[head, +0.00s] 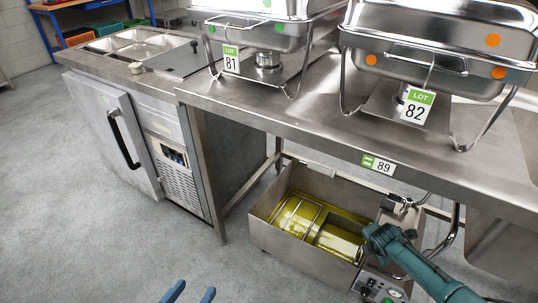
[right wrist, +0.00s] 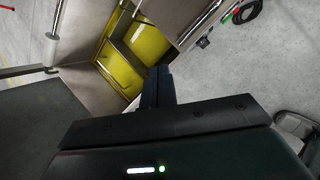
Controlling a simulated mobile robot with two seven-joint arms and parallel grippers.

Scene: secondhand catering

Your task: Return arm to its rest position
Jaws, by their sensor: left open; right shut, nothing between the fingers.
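My right arm (head: 418,264) is teal and reaches in from the lower right, over the right end of a steel fryer (head: 288,256). Its fingertips cannot be made out in the head view. In the right wrist view the dark blue fingers of my right gripper (right wrist: 158,82) are together and empty, with the fryer's yellow interior (right wrist: 148,42) beyond them. My left gripper (head: 194,292) shows only as two blue fingertips at the bottom edge of the head view, apart and empty above the floor.
A steel table (head: 310,128) with a lot 89 tag carries two chafing dishes, lot 81 (head: 250,38) and lot 82 (head: 440,55). The fryer stands low beneath its edge. A fridge counter (head: 105,130) is at left. Grey floor (head: 110,235) is clear at lower left.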

